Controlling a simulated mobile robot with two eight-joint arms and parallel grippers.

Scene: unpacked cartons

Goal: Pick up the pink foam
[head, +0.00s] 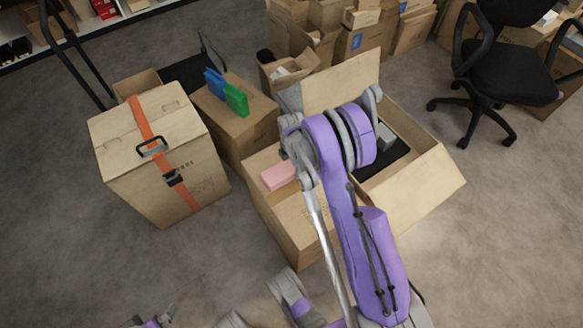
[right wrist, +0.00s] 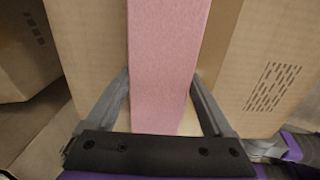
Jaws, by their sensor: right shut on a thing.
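The pink foam (head: 277,176) is a flat-sided block at the top of a cardboard box, left of my right arm in the head view. In the right wrist view the pink foam (right wrist: 168,55) runs as a long upright strip between the two grey fingers. My right gripper (right wrist: 161,88) is shut on it. In the head view my right arm hides most of that gripper. I cannot tell whether the foam still touches the box. A small grey and purple part at the bottom edge seems to be my left gripper (head: 153,321), mostly cut off.
The box (head: 295,225) under the foam stands beside an open carton (head: 425,190) with dark and grey contents. A strapped carton (head: 180,110) stands left. Blue and green items (head: 236,100) lie on another box. An office chair (head: 510,70) is at right. Floor at lower left is clear.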

